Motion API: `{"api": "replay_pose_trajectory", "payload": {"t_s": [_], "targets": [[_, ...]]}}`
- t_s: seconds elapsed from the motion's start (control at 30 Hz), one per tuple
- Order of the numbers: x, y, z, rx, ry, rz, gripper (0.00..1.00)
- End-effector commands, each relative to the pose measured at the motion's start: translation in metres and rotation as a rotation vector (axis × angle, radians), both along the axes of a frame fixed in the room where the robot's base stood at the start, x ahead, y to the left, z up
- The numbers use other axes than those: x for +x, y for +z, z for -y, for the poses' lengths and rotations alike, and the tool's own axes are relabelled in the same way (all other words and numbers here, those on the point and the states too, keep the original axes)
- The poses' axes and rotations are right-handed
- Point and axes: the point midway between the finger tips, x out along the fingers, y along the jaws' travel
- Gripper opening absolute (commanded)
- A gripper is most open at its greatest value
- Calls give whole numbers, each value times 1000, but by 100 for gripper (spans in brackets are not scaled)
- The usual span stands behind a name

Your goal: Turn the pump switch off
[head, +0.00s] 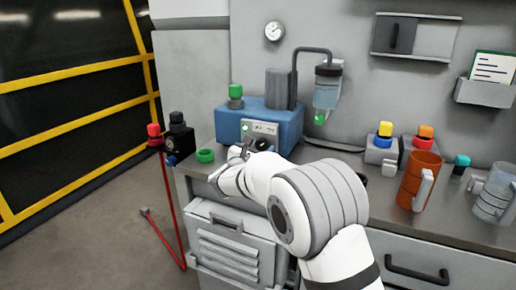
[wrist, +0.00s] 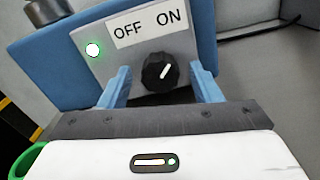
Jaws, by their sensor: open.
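The pump switch is a black round knob (wrist: 159,72) on a grey panel (wrist: 95,68) with an OFF / ON label (wrist: 145,25). Its white mark tilts up and to the right, toward ON. A lamp (wrist: 93,50) left of the knob is lit, with a green rim. The panel is on the front of the blue pump box (head: 232,122). My gripper (wrist: 160,88) is open, its two blue fingers on either side of the knob, with visible gaps. In the head view my arm partly covers the panel's lower part.
A green ring (head: 205,155) lies on the counter left of the box. A bottle (head: 327,88) hangs above right on a pipe. An orange jug (head: 418,182) and a clear jug (head: 492,195) stand on the right. A red hose (head: 172,205) hangs at the left edge.

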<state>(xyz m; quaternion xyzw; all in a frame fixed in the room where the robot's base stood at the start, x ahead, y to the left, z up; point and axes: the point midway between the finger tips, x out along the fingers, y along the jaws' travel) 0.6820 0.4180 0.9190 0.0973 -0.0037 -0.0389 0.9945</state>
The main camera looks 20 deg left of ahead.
Motion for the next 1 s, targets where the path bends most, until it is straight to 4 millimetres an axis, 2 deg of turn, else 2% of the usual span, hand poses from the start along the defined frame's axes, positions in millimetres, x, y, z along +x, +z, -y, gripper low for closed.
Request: {"api": "replay_pose_trajectory", "payload": {"t_s": [0.17,0.67,0.7,1.0], "targets": [[0,0,0,0,0,0,56],[0,0,1,1,-1,0,15],[-1,0,-7,2,2,1,13],[0,2,0,-42,1,-3,13]]}}
